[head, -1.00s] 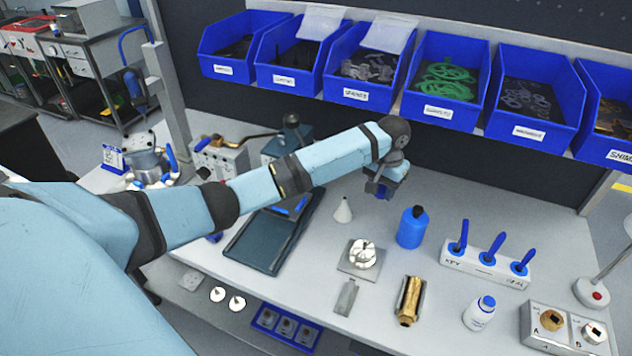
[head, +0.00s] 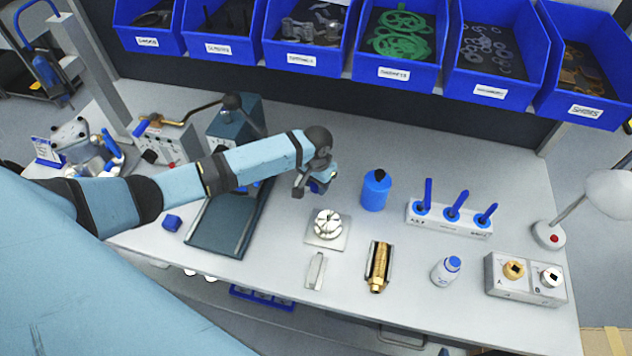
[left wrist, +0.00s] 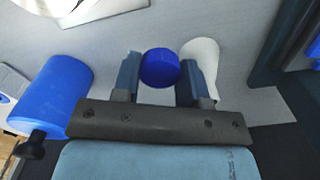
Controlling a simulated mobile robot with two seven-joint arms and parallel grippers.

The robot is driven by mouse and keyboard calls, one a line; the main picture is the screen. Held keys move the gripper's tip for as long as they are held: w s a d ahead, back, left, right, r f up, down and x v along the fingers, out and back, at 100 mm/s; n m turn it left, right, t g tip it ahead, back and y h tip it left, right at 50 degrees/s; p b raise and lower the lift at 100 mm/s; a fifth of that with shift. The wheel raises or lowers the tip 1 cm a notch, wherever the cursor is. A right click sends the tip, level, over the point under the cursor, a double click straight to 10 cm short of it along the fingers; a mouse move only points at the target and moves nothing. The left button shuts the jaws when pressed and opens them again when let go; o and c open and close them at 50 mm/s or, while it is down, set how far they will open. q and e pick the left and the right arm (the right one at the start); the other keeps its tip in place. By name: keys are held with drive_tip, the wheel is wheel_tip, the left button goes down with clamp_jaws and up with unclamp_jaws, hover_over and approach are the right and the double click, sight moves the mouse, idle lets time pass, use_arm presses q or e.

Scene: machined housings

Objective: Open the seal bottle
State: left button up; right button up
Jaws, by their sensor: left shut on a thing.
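My left gripper (head: 310,190) is low over the middle of the bench. In the left wrist view its two fingers (left wrist: 157,80) are shut on a round blue cap (left wrist: 160,68); the cap shows as a small blue patch in the head view (head: 319,187). A plain white conical bottle (left wrist: 203,55) stands just beside the right finger in the wrist view, partly covered by it. In the head view my gripper hides this bottle. The cap looks apart from it. A white bottle with its own blue cap (head: 445,272) stands front right. My right gripper is not in view.
A blue bottle with a black top (head: 375,191) stands right of the gripper. A round metal fixture (head: 327,226) is in front. A blue-handled tool rack (head: 450,220) stands right.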

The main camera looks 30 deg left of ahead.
sight(316, 199)
use_arm(q)
drive_tip(key=shift+w+f, duration=0.1)
drive_tip(key=shift+f, duration=0.5)
drive_tip(key=shift+s+d+f+b, duration=0.1)
drive_tip(key=shift+s+f+b, duration=0.2)
drive_tip(key=shift+b, duration=0.3)
wheel_tip(316, 199, down, 3)
drive_tip(key=b, duration=0.3)
drive_tip(key=shift+f, duration=0.15)
drive_tip(key=shift+w+f, duration=0.15)
drive_tip(key=shift+r, duration=0.25)
drive_tip(key=shift+f, duration=0.1)
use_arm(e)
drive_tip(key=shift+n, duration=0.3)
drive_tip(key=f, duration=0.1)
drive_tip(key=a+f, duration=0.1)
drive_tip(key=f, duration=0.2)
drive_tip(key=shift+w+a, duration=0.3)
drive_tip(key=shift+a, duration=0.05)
use_arm(q)
drive_tip(key=o, duration=0.7)
drive_tip(key=shift+o, duration=0.2)
drive_tip(key=shift+f, duration=0.1)
